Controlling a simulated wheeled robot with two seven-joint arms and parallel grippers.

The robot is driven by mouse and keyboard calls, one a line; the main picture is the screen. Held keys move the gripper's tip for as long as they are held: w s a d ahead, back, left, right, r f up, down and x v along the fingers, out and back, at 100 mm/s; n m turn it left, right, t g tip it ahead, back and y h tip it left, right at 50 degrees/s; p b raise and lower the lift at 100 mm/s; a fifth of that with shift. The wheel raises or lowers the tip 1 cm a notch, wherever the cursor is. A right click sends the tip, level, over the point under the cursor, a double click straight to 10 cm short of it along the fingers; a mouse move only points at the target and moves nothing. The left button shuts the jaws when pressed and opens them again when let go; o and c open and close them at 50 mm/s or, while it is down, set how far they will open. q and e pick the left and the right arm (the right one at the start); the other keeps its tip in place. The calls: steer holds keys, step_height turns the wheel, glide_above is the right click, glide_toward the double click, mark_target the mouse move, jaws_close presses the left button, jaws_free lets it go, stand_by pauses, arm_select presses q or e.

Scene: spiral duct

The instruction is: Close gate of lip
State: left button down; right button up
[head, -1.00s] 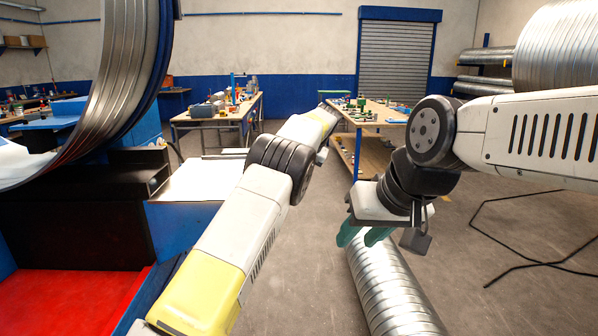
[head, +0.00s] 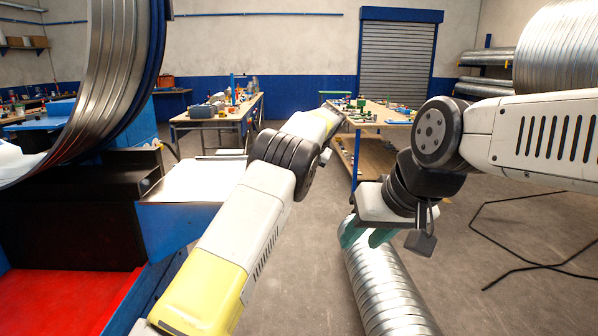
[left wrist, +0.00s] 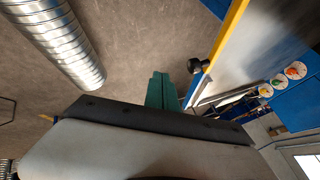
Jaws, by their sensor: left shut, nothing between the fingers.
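My left arm reaches from the bottom of the head view toward the middle; its gripper is hidden there. In the left wrist view the green left fingers (left wrist: 160,91) are shut and empty. Beside them is a grey panel with a yellow edge (left wrist: 229,34) and a black knob (left wrist: 195,67); the fingers look apart from the knob. I cannot tell whether this panel is the gate of lip. Several coloured round buttons (left wrist: 280,81) sit on a blue face to the right. My right gripper (head: 365,236) is open and empty, in front of a spiral duct on the floor.
A blue, black and red machine (head: 68,295) stands at the left, under a large curved metal band (head: 105,70). The spiral duct (head: 388,300) lies below my right gripper. Workbenches (head: 220,117) stand behind. A black cable (head: 500,262) lies on the floor at right.

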arm_select(q)
steer(key=w+d+v, duration=0.1)
steer(key=d+v, duration=0.1)
steer(key=v, duration=0.8)
steer(key=s+a+r+n+g+h, duration=0.1)
steer(key=s+a+r, duration=0.15)
steer(key=a, duration=0.45)
steer(key=s+a+r+n+h, duration=0.1)
steer(key=s+a+r, duration=0.1)
steer(key=a+r, duration=0.35)
steer(key=s+a+r+h, duration=0.1)
steer(key=s+a+h, duration=0.1)
steer(key=s+a, duration=0.95)
steer(key=s+a+f, duration=0.1)
steer(key=s+f, duration=0.2)
steer(key=s, duration=0.7)
steer(key=s+a+f+h, duration=0.1)
steer(key=s+f, duration=0.2)
steer(key=s, duration=0.7)
steer(key=s+f+n, duration=0.1)
steer(key=s+f, duration=0.3)
steer(key=s, duration=0.6)
steer(key=shift+a+t, duration=0.4)
steer(key=shift+s, duration=0.15)
